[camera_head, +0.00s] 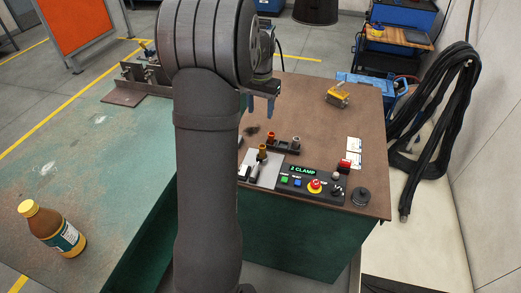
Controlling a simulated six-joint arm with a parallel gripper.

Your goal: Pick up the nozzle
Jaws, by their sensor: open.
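My gripper (257,104) points down above the brown tabletop, behind my arm's dark links. Its two bluish fingers are apart, with nothing visible between them. Small nozzle-like cylinders stand in front of it, nearer the camera: a copper-coloured one (271,137) and a grey one (296,142) at a dark holder (283,148), and a brass-coloured one (262,152) by a light plate (266,170). They are too small to tell which is the nozzle. My gripper is apart from all of them. My arm hides part of the table to their left.
A control box (309,184) with a green display and a red button stands at the table's front, beside a black knob-like piece (360,196). A yellow device (338,97) sits at the back right. A bottle (54,230) stands on the green table (110,190). The table's middle right is clear.

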